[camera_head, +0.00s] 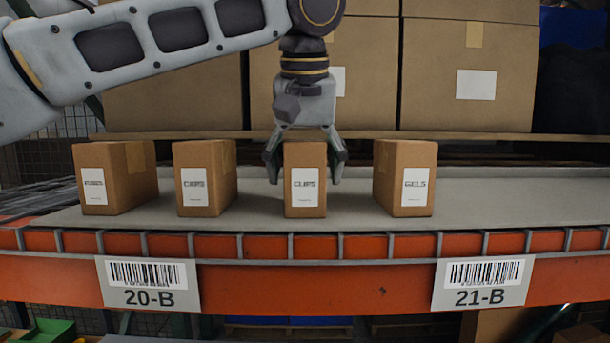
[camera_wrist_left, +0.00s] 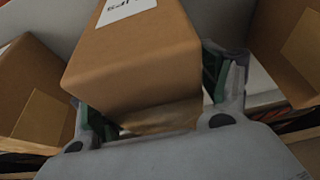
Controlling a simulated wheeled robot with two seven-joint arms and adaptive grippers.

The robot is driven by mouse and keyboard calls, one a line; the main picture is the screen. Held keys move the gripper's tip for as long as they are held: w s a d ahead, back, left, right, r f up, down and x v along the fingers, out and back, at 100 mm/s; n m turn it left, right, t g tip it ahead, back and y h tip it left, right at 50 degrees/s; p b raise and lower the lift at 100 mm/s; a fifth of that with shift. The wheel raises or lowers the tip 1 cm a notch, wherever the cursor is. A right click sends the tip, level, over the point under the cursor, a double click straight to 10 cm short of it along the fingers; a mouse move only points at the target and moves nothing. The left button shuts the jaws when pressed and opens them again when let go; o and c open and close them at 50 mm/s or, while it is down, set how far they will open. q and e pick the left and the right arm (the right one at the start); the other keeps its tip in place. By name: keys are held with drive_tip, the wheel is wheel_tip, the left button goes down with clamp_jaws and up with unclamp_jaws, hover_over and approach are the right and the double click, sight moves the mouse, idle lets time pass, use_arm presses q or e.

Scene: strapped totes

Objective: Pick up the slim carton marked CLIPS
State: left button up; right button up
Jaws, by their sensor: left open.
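The slim carton (camera_head: 306,207) whose label appears to read CLIPS stands upright on the grey shelf, third from the left. My left gripper (camera_head: 305,168) comes down over it from above, open, with one finger on each side. In the left wrist view the carton (camera_wrist_left: 130,60) fills the space between the green-padded fingers (camera_wrist_left: 150,100), and only part of its label shows. I cannot tell whether either finger touches it. My right gripper is not in view.
Similar cartons stand on the shelf (camera_head: 490,200): one marked GELS (camera_head: 410,165) to the right, and two with hard-to-read labels (camera_head: 203,150) (camera_head: 105,155) to the left. Large boxes (camera_head: 470,110) stand behind. The shelf is clear at right.

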use_arm(q)
drive_tip(key=shift+c, duration=0.4)
drive_tip(key=c, duration=1.1)
drive_tip(key=shift+c, duration=0.2)
drive_tip(key=shift+r, duration=0.25)
drive_tip(key=shift+r, duration=4.95)
